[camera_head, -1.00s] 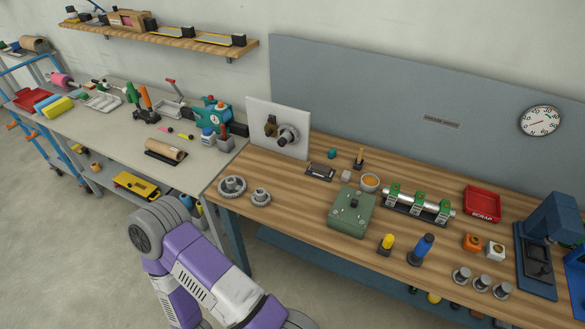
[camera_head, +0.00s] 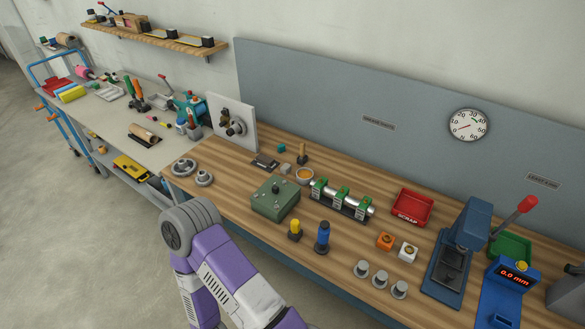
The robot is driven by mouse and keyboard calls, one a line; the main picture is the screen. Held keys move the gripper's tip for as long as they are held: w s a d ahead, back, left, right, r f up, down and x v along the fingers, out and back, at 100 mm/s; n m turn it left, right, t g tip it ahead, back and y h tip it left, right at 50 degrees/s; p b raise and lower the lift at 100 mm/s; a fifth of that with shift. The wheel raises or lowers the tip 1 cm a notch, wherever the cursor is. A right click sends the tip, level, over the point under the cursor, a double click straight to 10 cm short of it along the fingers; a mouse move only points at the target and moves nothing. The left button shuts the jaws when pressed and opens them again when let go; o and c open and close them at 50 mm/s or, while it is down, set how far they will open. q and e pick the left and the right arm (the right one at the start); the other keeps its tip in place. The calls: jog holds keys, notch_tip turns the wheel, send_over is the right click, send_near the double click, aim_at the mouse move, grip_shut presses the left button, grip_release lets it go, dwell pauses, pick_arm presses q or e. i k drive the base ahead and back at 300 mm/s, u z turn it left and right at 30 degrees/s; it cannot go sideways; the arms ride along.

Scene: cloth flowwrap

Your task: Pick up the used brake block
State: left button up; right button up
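I cannot tell for certain which item is the used brake block. A dark flat holder (camera_head: 265,161) lies left of the grey block. A red tray marked SCRAP (camera_head: 412,208) stands toward the back right. One of my purple and white arms reaches in at the bottom, in front of the bench. Neither gripper is in view.
A green box (camera_head: 275,199), a shaft in green clamps (camera_head: 342,199), yellow (camera_head: 295,229) and blue (camera_head: 322,237) upright tools, and several metal cylinders occupy the bench. The bench's left front is mostly clear.

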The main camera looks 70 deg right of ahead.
aim_at(261, 158)
jog(key=k, duration=0.1)
jog(key=z, duration=1.25)
